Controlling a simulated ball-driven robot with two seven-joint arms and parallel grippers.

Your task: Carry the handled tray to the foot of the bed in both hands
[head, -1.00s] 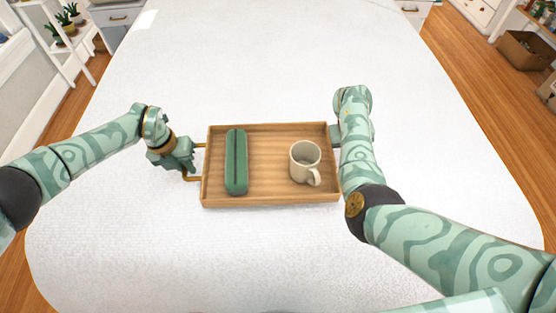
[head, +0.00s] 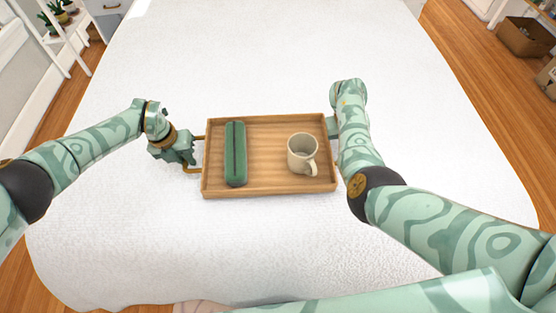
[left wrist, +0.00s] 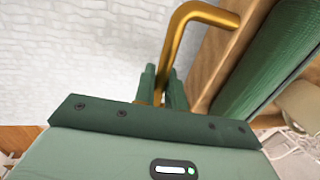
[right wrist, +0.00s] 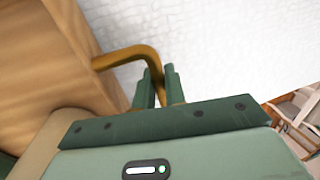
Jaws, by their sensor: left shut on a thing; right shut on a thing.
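The wooden tray (head: 270,184) is level over the white bed (head: 290,245); I cannot tell how large any gap beneath it is. A green case (head: 235,155) lies on its left half and a cream mug (head: 302,152) stands upright on its right half. My left gripper (head: 188,153) is shut on the left brass handle (left wrist: 178,50). My right gripper (right wrist: 160,88) is shut on the right brass handle (right wrist: 130,58); in the head view my right forearm mostly hides that grip.
White bedding spreads clear around the tray, and its near edge shows at the bottom of the head view. A white plant shelf (head: 62,40) stands at the back left. A cardboard box (head: 525,37) is on the wooden floor (head: 455,60) at the right.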

